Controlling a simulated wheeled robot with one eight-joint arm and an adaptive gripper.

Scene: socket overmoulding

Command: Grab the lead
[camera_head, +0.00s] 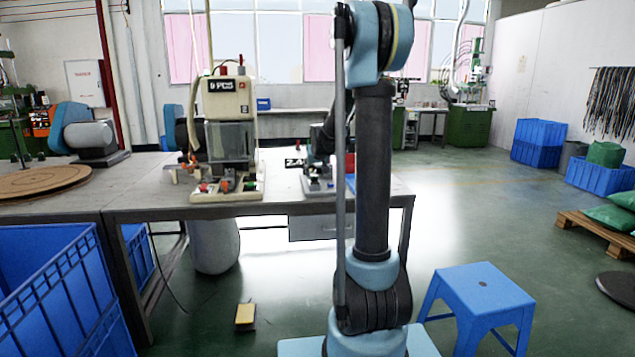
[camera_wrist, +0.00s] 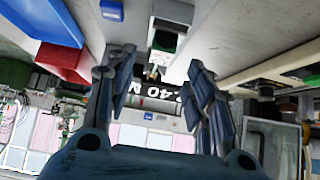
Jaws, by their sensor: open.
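My gripper (camera_wrist: 158,62) is open and empty in the wrist view, with one dark blue finger on each side. Between and beyond the fingers is a small grey machine part with a dark opening (camera_wrist: 163,42). A small tan and dark piece (camera_wrist: 152,73) sits at its edge; I cannot tell whether it is the lead. The fingers appear apart from it. In the head view my arm's upright link covers part of the bench, and the gripper is not clearly visible beside the small press (camera_head: 318,183). Dark cords (camera_head: 612,103) hang in a bunch on the far right wall.
A larger cream machine (camera_head: 230,100) stands on the grey workbench (camera_head: 140,207), left of the small press. A red bin (camera_wrist: 62,63) and a blue bin (camera_wrist: 45,22) show near the gripper's left. A blue stool (camera_head: 480,285) stands on the floor at right.

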